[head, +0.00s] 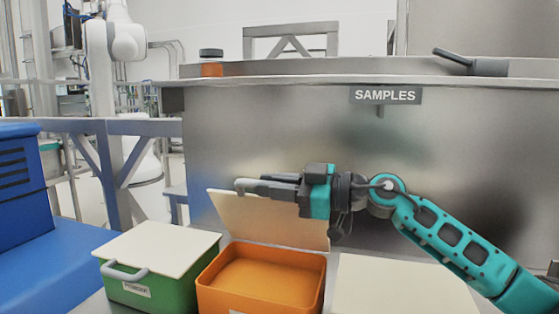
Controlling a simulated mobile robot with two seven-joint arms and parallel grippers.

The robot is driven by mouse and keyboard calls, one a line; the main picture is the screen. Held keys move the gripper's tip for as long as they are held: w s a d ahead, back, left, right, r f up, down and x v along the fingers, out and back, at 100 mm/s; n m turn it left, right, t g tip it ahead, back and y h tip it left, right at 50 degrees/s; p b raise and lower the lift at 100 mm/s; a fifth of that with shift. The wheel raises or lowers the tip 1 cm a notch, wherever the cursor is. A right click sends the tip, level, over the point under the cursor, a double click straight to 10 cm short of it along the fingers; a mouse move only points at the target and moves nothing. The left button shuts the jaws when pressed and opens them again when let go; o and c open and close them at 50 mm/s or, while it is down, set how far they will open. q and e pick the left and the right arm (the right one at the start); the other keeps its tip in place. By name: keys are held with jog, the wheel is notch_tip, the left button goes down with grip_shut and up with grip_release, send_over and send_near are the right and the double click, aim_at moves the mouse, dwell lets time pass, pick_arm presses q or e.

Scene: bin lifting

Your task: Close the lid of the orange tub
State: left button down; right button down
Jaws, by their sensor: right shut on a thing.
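The orange tub (262,276) stands at the bottom middle of the head view with its inside showing. Its cream lid (270,222) stands raised and tilted along the tub's back edge. My right gripper (262,188) comes in from the right and is shut on the lid's grey handle (243,185) at the lid's upper left. The gripper and wrist hide part of the lid's top edge. My left gripper is not in view.
A green tub (136,292) with a closed cream lid (157,249) stands left of the orange tub. Another cream lid (400,288) lies flat to the right. A steel counter front with a SAMPLES sign (386,96) rises behind. A blue case (20,190) stands at far left.

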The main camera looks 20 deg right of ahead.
jog(key=shift+s+a+f+n+p, duration=0.5)
jog(key=shift+s+a+f+n, duration=0.1)
jog(key=shift+s+f+n, duration=0.3)
jog(key=shift+r, duration=0.15)
jog(key=c, duration=1.2)
grip_release()
jog(key=shift+o, duration=0.5)
jog(key=shift+d, duration=0.1)
